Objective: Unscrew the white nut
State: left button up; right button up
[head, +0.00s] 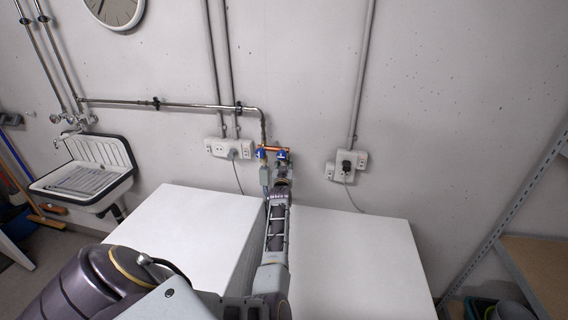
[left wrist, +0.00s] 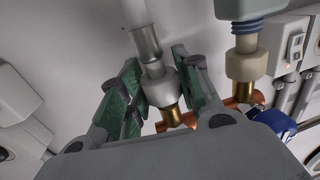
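In the left wrist view a pale grey-white nut (left wrist: 161,91) joins a grey hose end (left wrist: 146,45) to a brass fitting (left wrist: 174,117). The two green-padded fingers of my left gripper (left wrist: 158,82) stand on either side of this nut, very close to it. I cannot tell whether they press on it. A second, beige-white nut (left wrist: 246,66) sits to the right on its own brass fitting, outside the fingers. In the head view my left gripper (head: 283,173) is at the taps and hides the nut. My right gripper is not in view.
Blue-handled taps (head: 261,153) and a copper pipe (head: 273,148) are on the wall. Two white machine tops (head: 185,225) (head: 350,250) stand below, bare apart from my arm above. Sockets (head: 347,165) flank the taps. A sink (head: 88,175) is left, shelving (head: 535,265) right.

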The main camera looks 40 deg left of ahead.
pick_arm(q)
jog(key=shift+c, duration=0.7)
jog(key=shift+a+r+m+t+h+p, duration=0.15)
jog(key=shift+r+m+t+h+p, duration=0.15)
jog(key=shift+p, duration=0.1)
jog(key=shift+f+m+h+p, duration=0.15)
jog(key=shift+m+h+p, duration=0.15)
jog(key=shift+h, duration=0.1)
jog(key=shift+m+t+h, duration=0.3)
jog(key=shift+t+h, duration=0.1)
jog(key=shift+t, duration=0.2)
jog(key=shift+m+h, duration=0.3)
jog(key=shift+h, duration=0.2)
jog(key=shift+t, duration=0.3)
jog(key=shift+m+h, duration=0.5)
jog(key=shift+h, duration=0.2)
